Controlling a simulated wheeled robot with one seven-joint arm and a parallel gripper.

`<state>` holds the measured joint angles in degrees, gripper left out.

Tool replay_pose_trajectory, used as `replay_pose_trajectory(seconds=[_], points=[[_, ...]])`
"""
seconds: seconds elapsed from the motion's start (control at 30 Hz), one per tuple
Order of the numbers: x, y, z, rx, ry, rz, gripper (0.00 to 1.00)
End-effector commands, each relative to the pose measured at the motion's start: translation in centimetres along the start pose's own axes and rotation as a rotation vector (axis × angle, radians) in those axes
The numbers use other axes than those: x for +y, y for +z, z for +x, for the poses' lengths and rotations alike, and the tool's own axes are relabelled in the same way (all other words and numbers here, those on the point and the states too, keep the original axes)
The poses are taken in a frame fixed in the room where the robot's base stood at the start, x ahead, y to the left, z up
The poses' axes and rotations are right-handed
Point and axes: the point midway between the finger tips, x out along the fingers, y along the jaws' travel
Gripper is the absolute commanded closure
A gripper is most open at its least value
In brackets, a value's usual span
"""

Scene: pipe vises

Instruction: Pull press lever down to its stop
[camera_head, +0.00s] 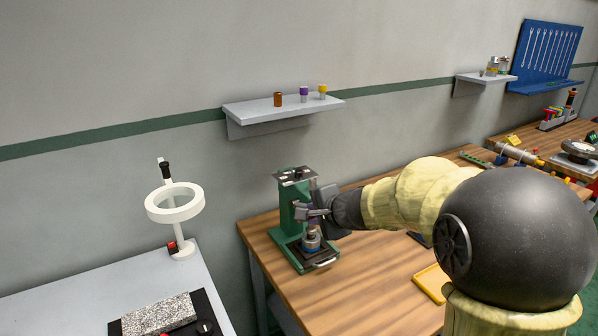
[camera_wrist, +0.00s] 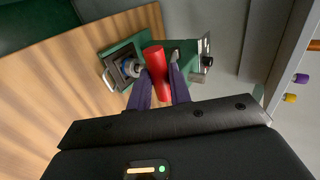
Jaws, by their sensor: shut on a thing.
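The green press (camera_head: 289,207) stands upright near the left end of the wooden bench, with its base flat on the top. In the wrist view the press (camera_wrist: 184,52) lies sideways behind the red grip of its lever (camera_wrist: 154,60). My gripper (camera_head: 312,212) is at the front of the press, reaching in from the right. In the wrist view my gripper (camera_wrist: 159,82) has its two fingers on either side of the red grip, shut on it. A blue and silver part (camera_head: 311,241) sits low on the press base. In the head view the red grip is hidden by my gripper.
The wooden bench (camera_head: 375,275) is mostly clear in front of the press, with a yellow tray (camera_head: 432,282) farther right. A wall shelf (camera_head: 262,112) with small cylinders is above. A grey table (camera_head: 75,290) with a white ring lamp (camera_head: 173,215) stands left.

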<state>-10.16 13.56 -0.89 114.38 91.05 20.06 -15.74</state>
Motion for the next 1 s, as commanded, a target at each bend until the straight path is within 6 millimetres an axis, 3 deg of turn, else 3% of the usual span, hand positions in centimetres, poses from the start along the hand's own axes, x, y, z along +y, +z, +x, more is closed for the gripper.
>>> replay_pose_trajectory(seconds=[0.23,0.5,0.83,1.0], points=[[0.0,-0.1,0.0,0.001,0.001,0.0,0.93],[-2.0,-0.1,-0.2,0.001,0.001,-0.001,0.93],[-2.1,-0.1,-0.1,0.001,0.0,-0.001,0.93],[-3.4,-0.1,-0.3,0.001,0.0,-0.001,0.93]])
